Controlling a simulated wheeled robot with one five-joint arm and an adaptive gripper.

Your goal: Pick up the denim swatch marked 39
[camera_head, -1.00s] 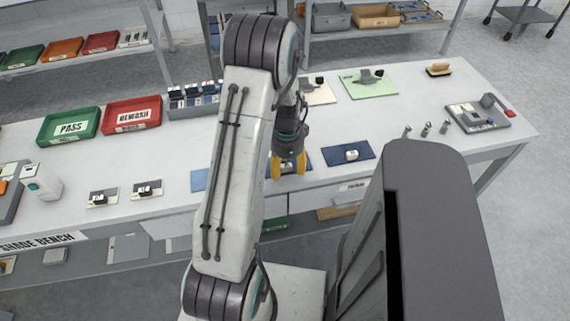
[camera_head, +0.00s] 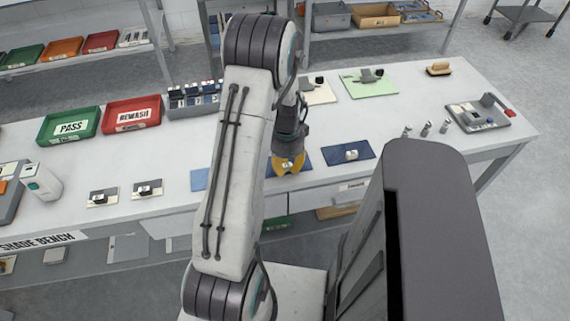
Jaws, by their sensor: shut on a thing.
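My gripper (camera_head: 288,166) points down at the bench, its yellow fingers shut on a small light piece at the middle of a dark blue denim swatch (camera_head: 303,158). The arm hides the left part of this swatch. A second dark blue swatch (camera_head: 363,149) with a whitish block on it lies just to the right. A lighter blue swatch (camera_head: 199,180) shows partly at the left of my arm. Numbers on the swatches are too small to read, so I cannot tell which is 39.
A green PASS tray (camera_head: 69,139) and a red REWASH tray (camera_head: 132,127) stand at the back left of the white bench (camera_head: 460,75). Two small tagged pieces (camera_head: 147,188) lie at the front left. Three metal cylinders (camera_head: 426,129) stand to the right. Clear bench lies between swatches and trays.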

